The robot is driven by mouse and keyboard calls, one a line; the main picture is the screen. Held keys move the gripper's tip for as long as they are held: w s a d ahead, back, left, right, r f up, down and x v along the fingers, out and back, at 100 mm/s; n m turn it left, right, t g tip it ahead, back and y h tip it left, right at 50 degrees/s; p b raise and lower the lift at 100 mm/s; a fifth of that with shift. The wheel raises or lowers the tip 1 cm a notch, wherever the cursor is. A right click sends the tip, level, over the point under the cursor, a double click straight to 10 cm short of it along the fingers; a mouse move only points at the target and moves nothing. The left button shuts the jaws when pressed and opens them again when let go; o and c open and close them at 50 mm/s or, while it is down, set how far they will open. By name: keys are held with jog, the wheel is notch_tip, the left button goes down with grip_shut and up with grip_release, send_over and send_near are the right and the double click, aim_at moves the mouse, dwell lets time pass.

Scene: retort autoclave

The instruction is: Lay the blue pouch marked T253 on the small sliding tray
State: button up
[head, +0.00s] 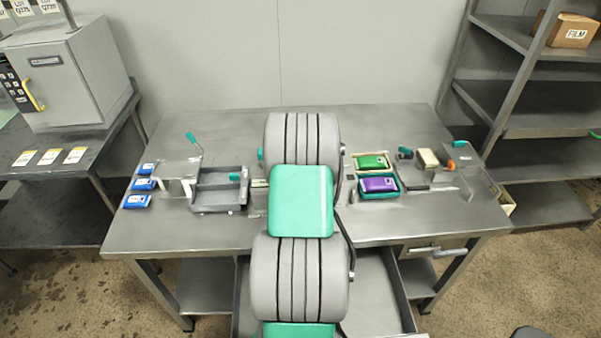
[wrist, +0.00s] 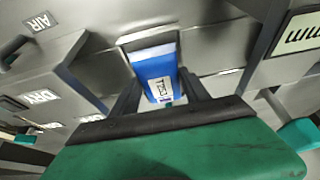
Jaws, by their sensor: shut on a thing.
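In the wrist view a blue pouch (wrist: 156,68) with a white label, which looks to read T253, is between the two dark fingers of my gripper (wrist: 160,95). The gripper is shut on it. The pouch's far end is over or against a grey metal part with a recess; I cannot tell whether it touches. In the head view my arm hides the gripper and this pouch. I cannot clearly pick out the small sliding tray; a grey divided tray (head: 219,208) stands left of my arm.
Three blue pouches (head: 144,184) lie at the table's left side. A green pouch (head: 371,162) and a purple pouch (head: 380,184) sit in holders right of my arm. A fixture with an orange knob (head: 451,165) stands further right. Labels AIR (wrist: 38,22) and DRY (wrist: 40,96) show on grey surfaces.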

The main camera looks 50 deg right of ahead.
jog(key=o, duration=1)
jog(key=shift+f, duration=0.15)
jog(key=o, duration=0.5)
jog(key=shift+c, duration=0.2)
